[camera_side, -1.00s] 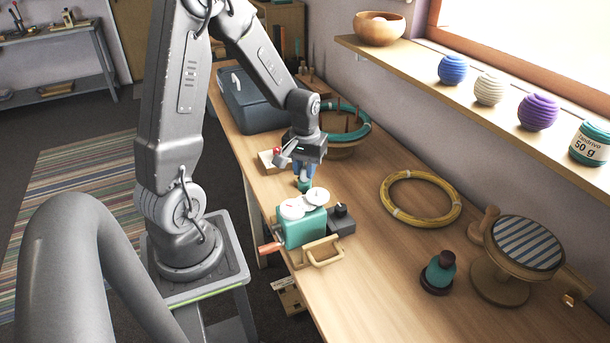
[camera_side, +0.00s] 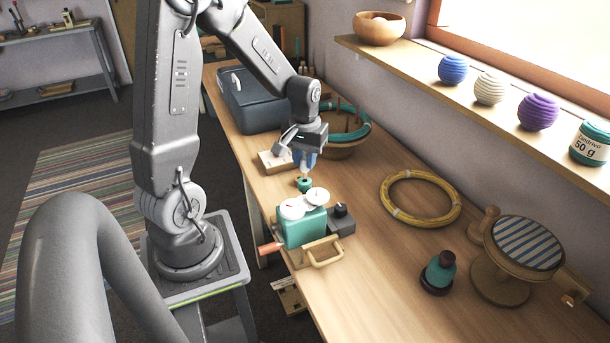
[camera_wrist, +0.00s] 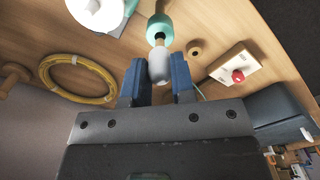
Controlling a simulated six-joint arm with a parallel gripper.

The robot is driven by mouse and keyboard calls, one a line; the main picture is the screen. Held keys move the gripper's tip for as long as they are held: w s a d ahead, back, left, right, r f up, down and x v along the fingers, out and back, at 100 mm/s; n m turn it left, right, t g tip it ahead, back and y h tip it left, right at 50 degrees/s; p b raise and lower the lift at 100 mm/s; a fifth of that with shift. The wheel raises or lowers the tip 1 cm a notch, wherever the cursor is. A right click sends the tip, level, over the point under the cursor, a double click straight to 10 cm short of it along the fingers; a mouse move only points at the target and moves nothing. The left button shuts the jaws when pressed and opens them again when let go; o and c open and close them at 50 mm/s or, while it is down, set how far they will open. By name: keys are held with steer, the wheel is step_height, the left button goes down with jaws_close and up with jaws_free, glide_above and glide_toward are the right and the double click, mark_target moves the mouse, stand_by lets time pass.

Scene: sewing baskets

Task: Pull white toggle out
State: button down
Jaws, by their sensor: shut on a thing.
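The white toggle (camera_wrist: 159,68) is between the two blue fingers of my gripper (camera_wrist: 157,82) in the wrist view. My gripper is shut on it. A thin tan pin extends from the toggle toward the open mouth of a teal holder (camera_wrist: 159,27). In the side view, my gripper (camera_side: 305,165) is above the teal holder (camera_side: 304,185), with a small pale part of the toggle (camera_side: 305,174) showing below the fingers. I cannot tell whether the pin tip is fully clear of the holder.
A teal winder (camera_side: 303,231) with white discs stands just in front of the holder. A wooden block with a red knob (camera_wrist: 238,76) is close by. A yellow hoop (camera_side: 387,198) lies right, with bare tabletop between.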

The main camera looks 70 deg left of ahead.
steer(key=shift+r, duration=0.25)
steer(key=shift+r, duration=1.95)
